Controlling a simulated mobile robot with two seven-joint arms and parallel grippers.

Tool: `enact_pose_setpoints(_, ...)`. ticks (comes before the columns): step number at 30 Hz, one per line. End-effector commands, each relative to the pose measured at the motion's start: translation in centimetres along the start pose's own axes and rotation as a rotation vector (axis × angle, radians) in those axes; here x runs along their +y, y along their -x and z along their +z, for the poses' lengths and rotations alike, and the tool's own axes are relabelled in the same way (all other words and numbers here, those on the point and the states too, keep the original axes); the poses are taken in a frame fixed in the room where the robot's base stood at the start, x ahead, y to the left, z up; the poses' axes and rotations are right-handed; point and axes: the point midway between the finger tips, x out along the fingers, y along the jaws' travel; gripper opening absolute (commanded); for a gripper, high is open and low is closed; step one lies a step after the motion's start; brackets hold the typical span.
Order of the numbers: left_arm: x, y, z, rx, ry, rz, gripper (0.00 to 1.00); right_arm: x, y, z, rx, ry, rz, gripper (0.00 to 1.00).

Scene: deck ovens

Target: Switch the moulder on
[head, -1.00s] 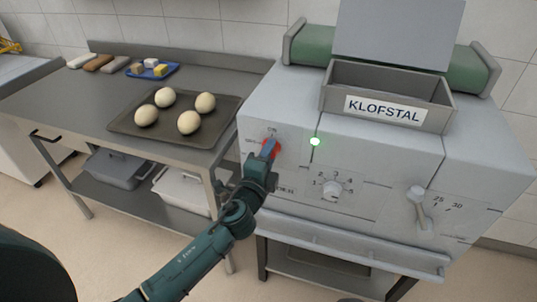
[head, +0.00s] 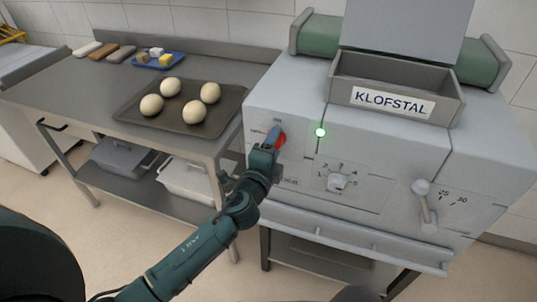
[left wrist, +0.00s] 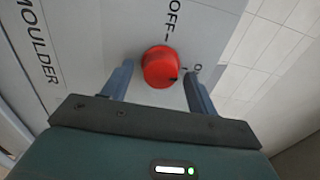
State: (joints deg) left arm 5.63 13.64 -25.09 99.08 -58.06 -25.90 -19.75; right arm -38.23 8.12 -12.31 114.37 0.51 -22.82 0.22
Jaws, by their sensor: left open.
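The moulder (head: 390,160) is the grey machine with green rollers on top and a box labelled KLOFSTAL. Its red switch knob (left wrist: 160,66) is on the front panel, between an OFF label above and a partly hidden label at right that begins with O. A small dark mark shows on the knob's lower right edge. The knob is partly hidden in the head view (head: 281,141). A green lamp (head: 320,132) beside it is lit. My left gripper (left wrist: 158,78) is open, one finger on each side of the knob, with gaps showing. My right gripper is not seen.
A numbered dial (head: 338,182) and a lever (head: 424,205) are on the panel right of the knob. A steel table (head: 70,95) at left bears a tray (head: 130,116) of dough balls and a blue tray (head: 143,63). Lidded containers sit on its lower shelf.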

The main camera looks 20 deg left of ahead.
Motion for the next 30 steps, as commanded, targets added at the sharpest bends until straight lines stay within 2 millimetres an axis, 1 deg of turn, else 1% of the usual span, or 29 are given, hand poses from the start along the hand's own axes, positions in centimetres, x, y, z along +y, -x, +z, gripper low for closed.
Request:
enact_pose_setpoints(5,0.3,2.5,0.0,0.0,0.0,0.003,0.59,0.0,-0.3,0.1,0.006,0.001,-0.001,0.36)
enact_pose_setpoints(12,0.4,8.0,0.0,0.0,0.001,0.004,0.59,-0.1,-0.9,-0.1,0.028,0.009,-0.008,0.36)
enact_pose_setpoints(15,0.4,9.9,0.0,0.0,0.0,0.003,0.59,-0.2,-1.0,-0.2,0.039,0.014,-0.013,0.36)
enact_pose_setpoints(18,0.3,11.4,0.0,0.0,0.0,0.002,0.59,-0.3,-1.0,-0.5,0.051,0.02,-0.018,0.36)
enact_pose_setpoints(23,0.1,12.7,0.0,-0.001,-0.001,0.001,0.59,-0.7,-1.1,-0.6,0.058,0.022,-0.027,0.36)
enact_pose_setpoints(30,0.0,12.9,0.0,-0.001,-0.001,0.0,0.59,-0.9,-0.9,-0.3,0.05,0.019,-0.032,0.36)
